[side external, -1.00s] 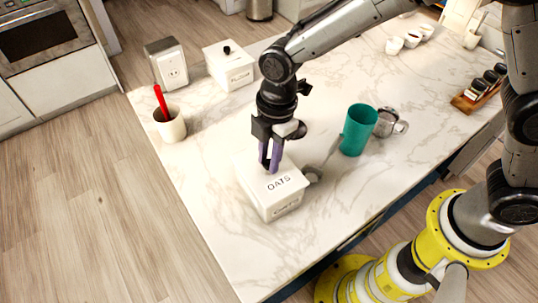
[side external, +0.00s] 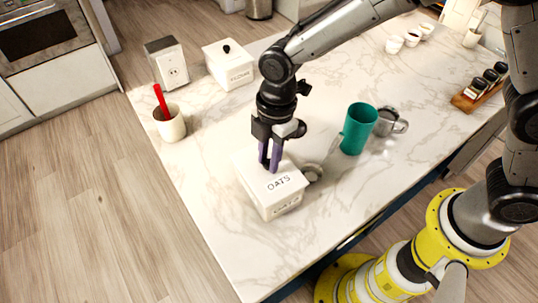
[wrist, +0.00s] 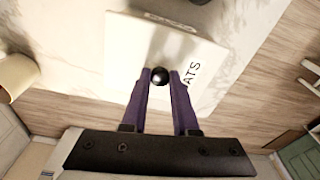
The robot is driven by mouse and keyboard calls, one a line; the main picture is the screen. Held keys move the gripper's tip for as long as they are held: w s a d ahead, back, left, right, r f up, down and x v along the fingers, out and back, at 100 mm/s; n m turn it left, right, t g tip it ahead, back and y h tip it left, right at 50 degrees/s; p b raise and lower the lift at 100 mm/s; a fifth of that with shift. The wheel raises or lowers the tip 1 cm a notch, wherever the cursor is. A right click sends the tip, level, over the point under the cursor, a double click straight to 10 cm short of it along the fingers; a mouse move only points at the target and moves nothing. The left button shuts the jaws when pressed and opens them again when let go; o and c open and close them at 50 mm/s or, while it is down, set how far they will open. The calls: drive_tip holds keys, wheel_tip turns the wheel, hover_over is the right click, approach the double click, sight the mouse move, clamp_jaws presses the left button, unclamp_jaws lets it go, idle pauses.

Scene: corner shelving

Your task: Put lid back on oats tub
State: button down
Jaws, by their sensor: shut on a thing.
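The oats tub (side external: 284,206) is a white square box with a dark label on its front, near the counter's left edge in the side view. Its white square lid (side external: 281,184), lettered OATS on top, is at the tub's mouth and looks roughly lined up; whether it is fully seated I cannot tell. My gripper (side external: 270,167) points down with purple fingers over the lid. In the wrist view the fingertips (wrist: 160,73) are shut on the lid's round black knob (wrist: 160,77). The lid (wrist: 180,50) hides most of the tub there.
A grey round metal utensil (side external: 313,172) lies close to the tub's right side. A teal cup (side external: 358,129) and a metal mug (side external: 390,122) stand further right. A flour tub (side external: 229,66) and a cream pot (side external: 170,124) with a red handle stand behind. The front counter is clear.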

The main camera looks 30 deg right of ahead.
drive_tip(key=shift+c, duration=0.6)
unclamp_jaws()
drive_tip(key=shift+r, duration=3.5)
clamp_jaws()
